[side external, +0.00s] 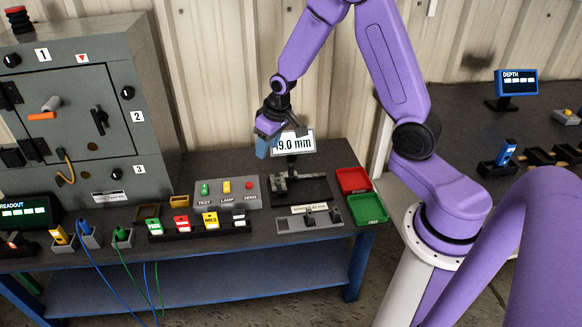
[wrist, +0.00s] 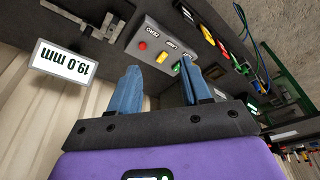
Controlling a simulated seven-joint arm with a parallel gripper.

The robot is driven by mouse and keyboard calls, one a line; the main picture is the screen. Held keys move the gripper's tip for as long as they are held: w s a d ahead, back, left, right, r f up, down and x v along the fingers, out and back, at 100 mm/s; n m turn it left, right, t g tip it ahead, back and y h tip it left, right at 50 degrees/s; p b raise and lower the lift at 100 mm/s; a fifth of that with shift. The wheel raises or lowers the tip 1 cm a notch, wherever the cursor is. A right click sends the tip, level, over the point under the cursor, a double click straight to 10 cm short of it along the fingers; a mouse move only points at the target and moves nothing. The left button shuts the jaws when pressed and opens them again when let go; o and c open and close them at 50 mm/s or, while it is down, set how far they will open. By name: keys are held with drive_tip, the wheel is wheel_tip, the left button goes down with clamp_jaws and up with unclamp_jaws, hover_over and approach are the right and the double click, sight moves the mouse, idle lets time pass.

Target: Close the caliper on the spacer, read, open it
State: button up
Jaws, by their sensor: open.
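The caliper (side external: 281,184) is a grey metal piece on a black base on the bench, right of the button box. Its upper part also shows at the top of the wrist view (wrist: 111,27). I cannot clearly make out the spacer or how wide the caliper jaws stand. A white sign (side external: 306,143) behind it is partly covered by my gripper in the side view; in the wrist view the sign (wrist: 62,62) reads 19.0 mm upside down. My gripper (side external: 264,146) is above the bench, up and left of the caliper. Its blue fingers (wrist: 160,66) are apart and empty.
A grey box (side external: 227,193) with several buttons stands left of the caliper. A grey rail (side external: 308,218) with dark pieces lies in front. Red (side external: 353,180) and green (side external: 368,212) trays are at the right edge. A grey cabinet (side external: 75,120) stands at the left.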

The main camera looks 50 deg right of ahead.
drive_tip(key=w+d+f+m+h, duration=0.1)
drive_tip(key=w+d+f+m, duration=0.3)
drive_tip(key=d, duration=0.5)
drive_tip(key=m+h, duration=0.1)
drive_tip(key=m, duration=0.1)
approach(291, 165)
drive_tip(key=shift+t, duration=0.4)
drive_tip(key=x, duration=1)
drive_tip(key=shift+s+f, duration=0.35)
drive_tip(key=shift+f, duration=0.05)
